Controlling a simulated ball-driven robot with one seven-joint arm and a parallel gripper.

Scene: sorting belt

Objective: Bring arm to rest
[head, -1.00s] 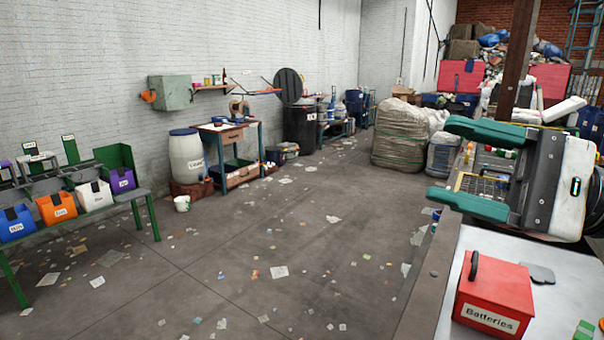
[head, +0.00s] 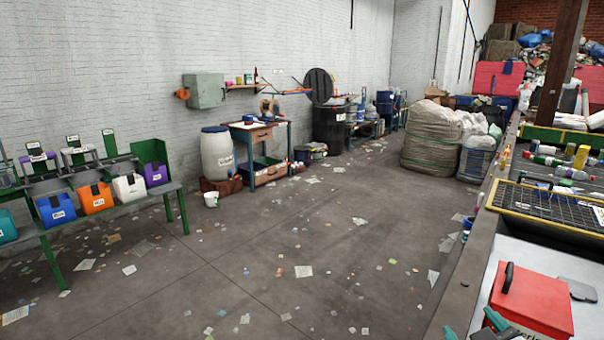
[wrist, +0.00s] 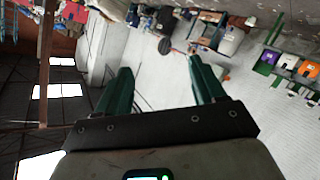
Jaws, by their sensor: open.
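My gripper (head: 472,325) shows in the head view only as green fingertips at the bottom edge, in front of the red batteries box (head: 535,298). The rest of the arm is out of that view. In the wrist view my gripper (wrist: 160,75) has its two green fingers spread apart with nothing between them. Past them are the white wall and the floor, seen turned over. The fingertips partly cover the box's front label in the head view. I cannot tell whether they touch the box.
The box stands on a light worktop (head: 490,262) at the right. A black grate with a yellow edge (head: 545,208) and loose bottles lie behind it. Coloured bins (head: 97,198) stand on a green bench at the left. The littered floor between is largely open.

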